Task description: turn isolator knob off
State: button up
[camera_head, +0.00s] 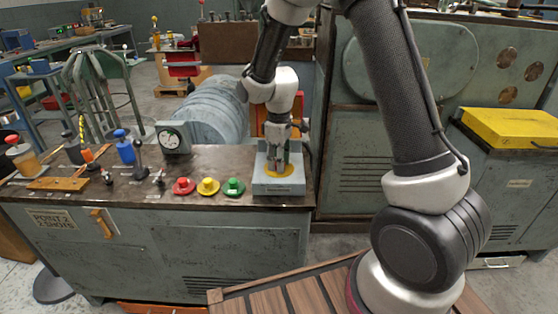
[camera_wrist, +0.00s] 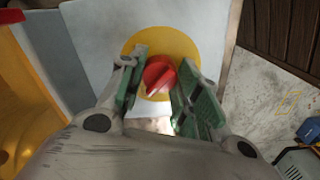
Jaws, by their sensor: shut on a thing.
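The isolator knob (camera_wrist: 158,73) is red with a raised grip bar and sits on a round yellow plate (camera_wrist: 178,42). The yellow plate also shows in the head view (camera_head: 279,172), on a pale grey box (camera_head: 278,187) at the right end of the bench. My gripper (camera_wrist: 158,88) points at the plate, with one green-padded finger on each side of the knob. It is shut on the knob. In the head view my gripper (camera_head: 278,160) hides the knob. The knob's bar lies tilted in the wrist view; any markings around it are too small to read.
Red, yellow and green buttons (camera_head: 208,187) stand on the bench (camera_head: 130,215) just left of the box. A dial gauge (camera_head: 173,137) and a blue bottle (camera_head: 125,150) are farther left. A green-grey cabinet (camera_head: 360,170) stands close to the right.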

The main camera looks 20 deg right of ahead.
jog(key=o, duration=1.1)
notch_tip(320, 180, up, 12)
